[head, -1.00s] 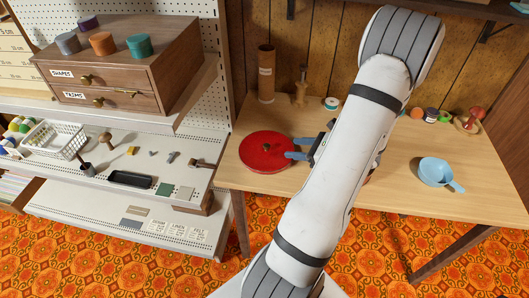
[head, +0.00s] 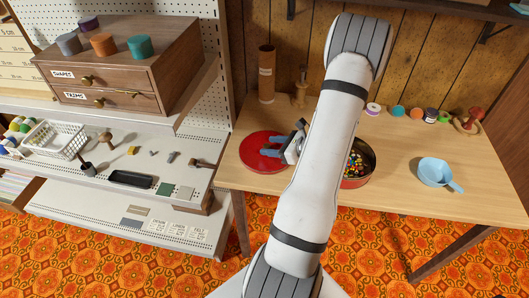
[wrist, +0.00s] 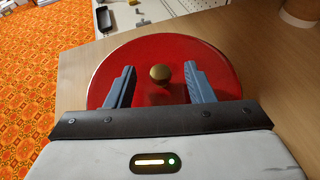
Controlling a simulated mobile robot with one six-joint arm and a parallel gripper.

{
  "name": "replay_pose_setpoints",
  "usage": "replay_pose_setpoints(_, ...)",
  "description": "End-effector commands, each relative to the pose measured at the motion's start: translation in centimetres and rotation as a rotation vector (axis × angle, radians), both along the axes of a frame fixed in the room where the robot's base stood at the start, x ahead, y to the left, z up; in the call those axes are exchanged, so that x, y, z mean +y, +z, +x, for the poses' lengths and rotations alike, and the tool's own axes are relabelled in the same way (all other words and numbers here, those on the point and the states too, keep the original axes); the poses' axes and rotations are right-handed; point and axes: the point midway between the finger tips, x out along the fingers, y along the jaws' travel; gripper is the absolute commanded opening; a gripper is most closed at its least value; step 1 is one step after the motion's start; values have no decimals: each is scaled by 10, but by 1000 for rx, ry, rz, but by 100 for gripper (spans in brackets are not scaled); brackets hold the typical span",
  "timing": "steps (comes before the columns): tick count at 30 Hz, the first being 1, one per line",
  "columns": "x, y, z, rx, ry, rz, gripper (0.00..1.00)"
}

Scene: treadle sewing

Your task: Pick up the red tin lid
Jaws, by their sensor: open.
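The red tin lid (head: 252,158) is a flat red disc at the left end of the wooden table.
A light blue pan (head: 436,172) sits at the table's right. Several small spools and a red pincushion-like piece (head: 473,117) line the back. A brown cylinder (head: 267,73) stands behind the lid. A pegboard shelf with a drawer cabinet (head: 125,75) is at left.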

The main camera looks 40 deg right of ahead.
Motion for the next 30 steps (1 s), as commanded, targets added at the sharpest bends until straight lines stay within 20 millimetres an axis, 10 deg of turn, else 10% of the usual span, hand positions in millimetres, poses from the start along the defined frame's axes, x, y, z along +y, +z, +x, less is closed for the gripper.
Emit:
replay_pose_setpoints(18, -1, 0, -1, 0, -1, 0, 0)
replay_pose_setpoints(30, -1, 3, -1, 0, -2, -1, 0)
